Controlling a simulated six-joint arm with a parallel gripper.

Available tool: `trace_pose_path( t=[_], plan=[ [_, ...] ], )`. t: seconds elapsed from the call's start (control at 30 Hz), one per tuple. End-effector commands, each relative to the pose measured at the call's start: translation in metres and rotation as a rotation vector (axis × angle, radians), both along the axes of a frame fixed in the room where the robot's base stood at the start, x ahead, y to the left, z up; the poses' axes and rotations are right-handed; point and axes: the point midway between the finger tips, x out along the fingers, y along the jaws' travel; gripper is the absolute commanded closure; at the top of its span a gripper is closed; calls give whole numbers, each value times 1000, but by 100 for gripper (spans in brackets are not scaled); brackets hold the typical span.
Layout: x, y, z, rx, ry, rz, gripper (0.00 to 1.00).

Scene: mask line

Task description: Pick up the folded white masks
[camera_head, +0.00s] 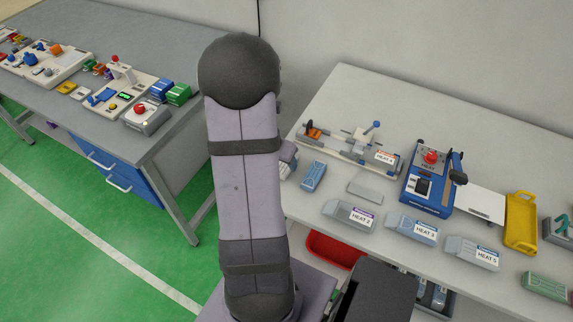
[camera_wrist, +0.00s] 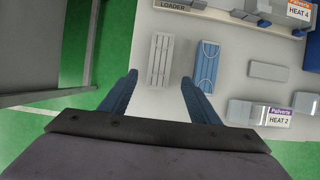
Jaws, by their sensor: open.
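The folded white masks (camera_wrist: 160,58) lie as a pale, pleated stack on the light table, lengthwise up the wrist view. My gripper (camera_wrist: 159,77) is open and empty. Its two blue fingers point toward the stack, with the tips to the left and right of its lower end in the picture. How high the fingers are above the table is hard to tell. In the head view, my arm covers most of the stack; a pale edge (camera_head: 284,170) shows beside it.
A blue folded piece (camera_wrist: 208,65) lies close right of the white stack, also in the head view (camera_head: 313,176). The loader fixture (camera_wrist: 172,5) stands beyond. A HEAT 2 block (camera_head: 349,215) and a flat grey block (camera_head: 365,192) are further right. A red bin (camera_head: 334,249) sits below the table edge.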

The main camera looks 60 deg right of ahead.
Motion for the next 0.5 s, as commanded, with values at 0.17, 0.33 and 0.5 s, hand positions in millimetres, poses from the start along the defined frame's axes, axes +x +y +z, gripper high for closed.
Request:
trace_pose_path(
  t=[0.17,0.33,0.5],
  plan=[
    [1,-6,-14,2,1,-1,44],
    [1,-16,-35,2,1,-3,44],
    [2,-21,-46,1,0,-2,44]
  ],
)
